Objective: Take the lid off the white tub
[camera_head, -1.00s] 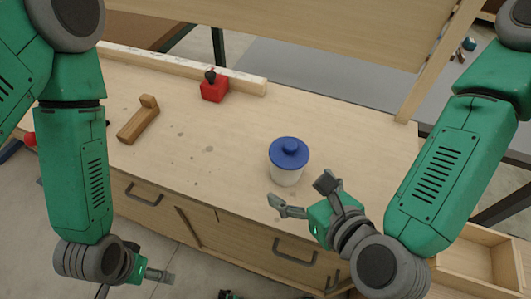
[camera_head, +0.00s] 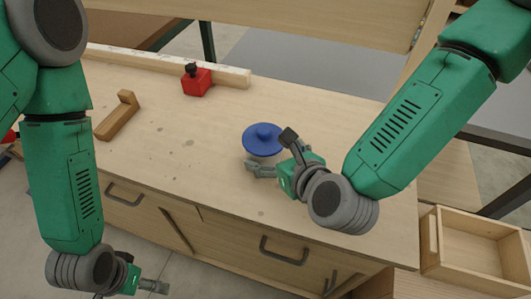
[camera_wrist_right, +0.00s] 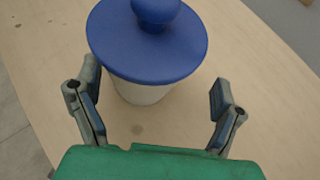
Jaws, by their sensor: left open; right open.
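The white tub (camera_wrist_right: 140,92) stands upright on the wooden workbench, with its blue lid (camera_head: 263,139) on top. The lid has a round knob, which shows at the top of the right wrist view (camera_wrist_right: 155,12). My right gripper (camera_head: 273,154) is open beside the tub, on its near right side. In the right wrist view its two fingers (camera_wrist_right: 156,95) are spread, with the tub just beyond them and nothing held. In the head view the gripper hides most of the tub's white body. My left gripper (camera_head: 150,287) is low at the front left, away from the tub, off the bench's front.
A red block with a dark knob (camera_head: 196,79) stands at the back of the workbench (camera_head: 190,150), by a long wooden rail (camera_head: 150,63). An L-shaped wooden piece (camera_head: 117,115) lies at the left. An open wooden box (camera_head: 470,245) is at the lower right. The bench's middle is clear.

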